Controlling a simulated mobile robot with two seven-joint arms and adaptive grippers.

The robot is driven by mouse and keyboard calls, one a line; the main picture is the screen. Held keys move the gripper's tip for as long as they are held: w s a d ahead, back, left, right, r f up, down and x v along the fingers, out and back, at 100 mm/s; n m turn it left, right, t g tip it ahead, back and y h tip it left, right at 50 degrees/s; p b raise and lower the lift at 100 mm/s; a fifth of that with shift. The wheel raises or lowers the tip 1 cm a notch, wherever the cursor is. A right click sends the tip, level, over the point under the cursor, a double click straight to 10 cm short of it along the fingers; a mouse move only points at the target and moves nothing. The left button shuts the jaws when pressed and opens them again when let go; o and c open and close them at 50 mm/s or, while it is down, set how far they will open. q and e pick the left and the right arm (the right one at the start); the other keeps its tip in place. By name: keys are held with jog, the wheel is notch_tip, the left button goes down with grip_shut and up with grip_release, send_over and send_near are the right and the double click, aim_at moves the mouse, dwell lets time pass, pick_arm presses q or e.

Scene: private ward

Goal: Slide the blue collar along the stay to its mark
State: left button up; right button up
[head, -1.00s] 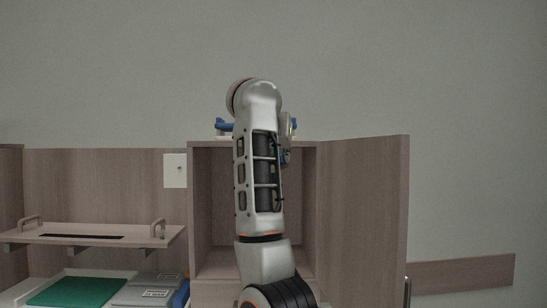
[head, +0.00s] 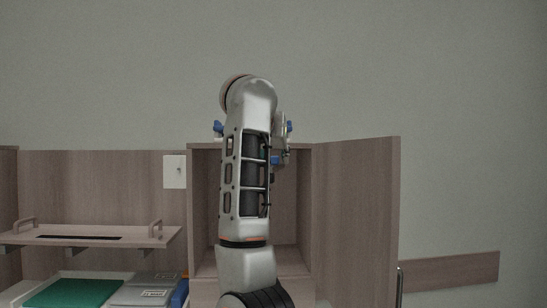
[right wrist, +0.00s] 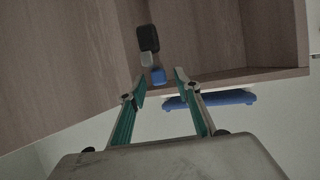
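In the right wrist view, a small blue block (right wrist: 158,76), which looks like the collar, sits just beyond and between the tips of my right gripper (right wrist: 160,82). The two teal-lined fingers are apart, with no visible contact on the block. A light grey piece (right wrist: 147,59) and a black piece (right wrist: 148,38) line up behind it by the cabinet wall; I cannot tell which is the stay. No mark can be made out. In the head view, my right arm hides most of this area; a bit of blue (head: 277,160) shows beside it. My left gripper is out of view.
The open cabinet (head: 200,200) has its door (head: 355,215) swung out on the right. A blue object (right wrist: 212,98) lies along the cabinet top. At left are a wooden tray (head: 150,238) with handles, a green sheet (head: 75,293) and grey boxes (head: 150,286).

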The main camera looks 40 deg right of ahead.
jog(key=v, duration=1.2)
dwell(0.5)
